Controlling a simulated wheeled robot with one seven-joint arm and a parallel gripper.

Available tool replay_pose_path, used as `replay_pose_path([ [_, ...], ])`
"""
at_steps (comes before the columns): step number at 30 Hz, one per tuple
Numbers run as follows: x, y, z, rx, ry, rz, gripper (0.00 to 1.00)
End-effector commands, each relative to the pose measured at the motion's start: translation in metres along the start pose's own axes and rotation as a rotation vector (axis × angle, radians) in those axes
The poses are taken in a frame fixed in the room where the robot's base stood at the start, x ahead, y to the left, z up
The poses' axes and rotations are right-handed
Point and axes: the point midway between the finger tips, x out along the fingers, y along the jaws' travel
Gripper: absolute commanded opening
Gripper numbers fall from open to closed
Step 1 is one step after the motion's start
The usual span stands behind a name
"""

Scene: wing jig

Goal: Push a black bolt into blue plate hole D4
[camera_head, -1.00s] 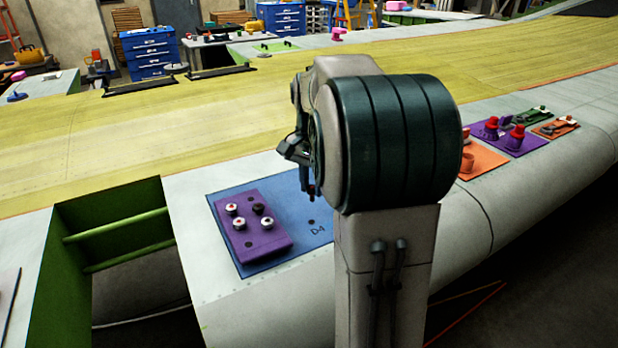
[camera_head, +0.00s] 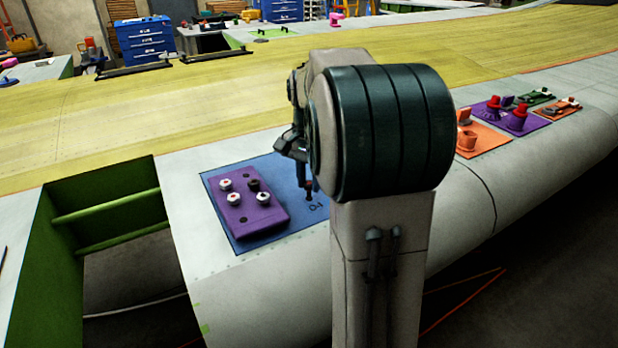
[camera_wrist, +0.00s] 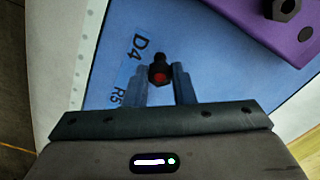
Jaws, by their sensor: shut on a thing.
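My gripper (camera_wrist: 166,82) is shut on a black bolt (camera_wrist: 161,66) with a red centre on its head, seen in the wrist view. In the head view the gripper (camera_head: 307,186) hangs low over the blue plate (camera_head: 285,170), close beside the D4 label (camera_head: 315,205). The D4 label (camera_wrist: 139,46) also shows in the wrist view, just left of the bolt. Hole D4 is hidden under the bolt and gripper. I cannot tell whether the bolt tip is in the hole.
A purple block (camera_head: 245,218) on the blue plate holds several white-headed bolts and one black bolt (camera_head: 253,184). Orange, purple and green plates with fixtures (camera_head: 505,120) lie to the right. An open green-framed gap (camera_head: 110,205) lies at the left.

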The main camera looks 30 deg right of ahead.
Motion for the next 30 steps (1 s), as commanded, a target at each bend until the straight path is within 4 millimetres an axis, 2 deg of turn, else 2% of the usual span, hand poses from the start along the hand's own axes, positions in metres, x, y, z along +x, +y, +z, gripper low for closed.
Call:
replay_pose_path([
  [13,0.002,0.0,0.001,0.0,0.0,0.0,0.01],
  [30,0.024,0.0,0.001,0.0,-0.001,0.0,0.01],
])
